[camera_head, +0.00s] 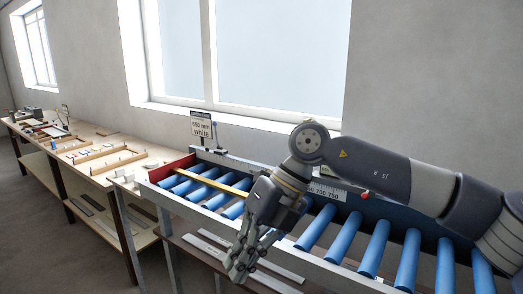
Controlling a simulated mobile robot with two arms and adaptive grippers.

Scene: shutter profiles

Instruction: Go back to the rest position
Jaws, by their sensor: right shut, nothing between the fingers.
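My right gripper (241,262) hangs in front of the roller conveyor, fingers pointing down past its near rail. It is shut and holds nothing. My right arm comes in from the right edge and crosses over the conveyor. The conveyor has blue rollers (317,227) in a grey frame, with a red end piece at its left end. A yellow strip (222,186) lies along the rollers just left of my right wrist. My left gripper is not in view.
A sign reading 650 mm White (201,127) stands behind the conveyor. A long wooden workbench (105,165) with trays and small parts runs to the far left. Long profiles lie on a lower shelf beneath the conveyor. Grey floor is clear at the lower left.

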